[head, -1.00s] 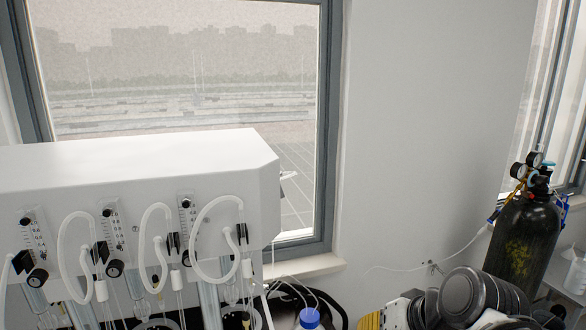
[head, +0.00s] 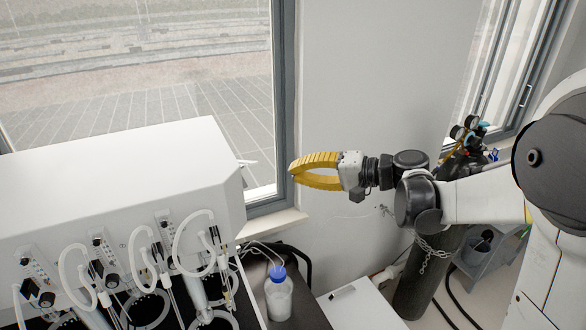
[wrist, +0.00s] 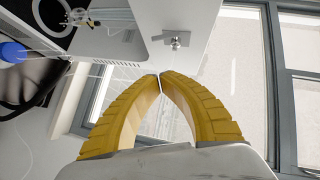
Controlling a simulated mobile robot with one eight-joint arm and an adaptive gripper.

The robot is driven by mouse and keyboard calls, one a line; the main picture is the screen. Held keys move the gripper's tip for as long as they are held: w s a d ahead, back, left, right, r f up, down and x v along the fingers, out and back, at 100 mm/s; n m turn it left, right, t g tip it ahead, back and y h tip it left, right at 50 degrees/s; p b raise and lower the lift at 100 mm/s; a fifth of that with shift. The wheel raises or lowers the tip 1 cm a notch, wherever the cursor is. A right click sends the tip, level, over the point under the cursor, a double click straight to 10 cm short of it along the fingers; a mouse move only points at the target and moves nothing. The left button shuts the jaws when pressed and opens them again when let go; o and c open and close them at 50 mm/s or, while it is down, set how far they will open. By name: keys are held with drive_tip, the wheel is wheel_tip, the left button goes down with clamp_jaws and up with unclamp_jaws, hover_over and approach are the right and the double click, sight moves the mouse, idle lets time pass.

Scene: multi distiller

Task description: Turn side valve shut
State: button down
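The white distiller (head: 120,165) fills the left of the head view. Its side valve (head: 248,162) is a small pale lever on the right side wall, and in the wrist view it shows as a metal valve (wrist: 174,41) above the fingertips. My gripper (head: 291,170) has yellow ribbed fingers and points left towards that side wall, a little right of the valve. In the wrist view its fingertips (wrist: 160,76) meet or nearly meet, with nothing between them. The gripper appears apart from the valve.
A blue-capped bottle (head: 279,298) with tubes stands below the gripper. A chained dark gas cylinder (head: 428,262) stands under my arm. A white box (head: 362,308) is low in front. The window frame (head: 284,110) is behind the gripper.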

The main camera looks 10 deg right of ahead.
drive_tip(key=w+a+f+p, duration=0.1)
drive_tip(key=w+a+f, duration=0.1)
drive_tip(key=a, duration=0.7)
drive_tip(key=shift+w+a+f, duration=0.3)
drive_tip(key=shift+a+f, duration=0.05)
drive_tip(key=shift+f, duration=0.15)
drive_tip(key=a+y+b, duration=0.1)
drive_tip(key=b, duration=0.2)
drive_tip(key=a+f+m+b, duration=0.1)
drive_tip(key=b, duration=0.2)
drive_tip(key=shift+s+f+m+y, duration=0.15)
drive_tip(key=shift+s+m+y, duration=0.15)
drive_tip(key=shift+s+y, duration=0.1)
drive_tip(key=shift+d, duration=0.1)
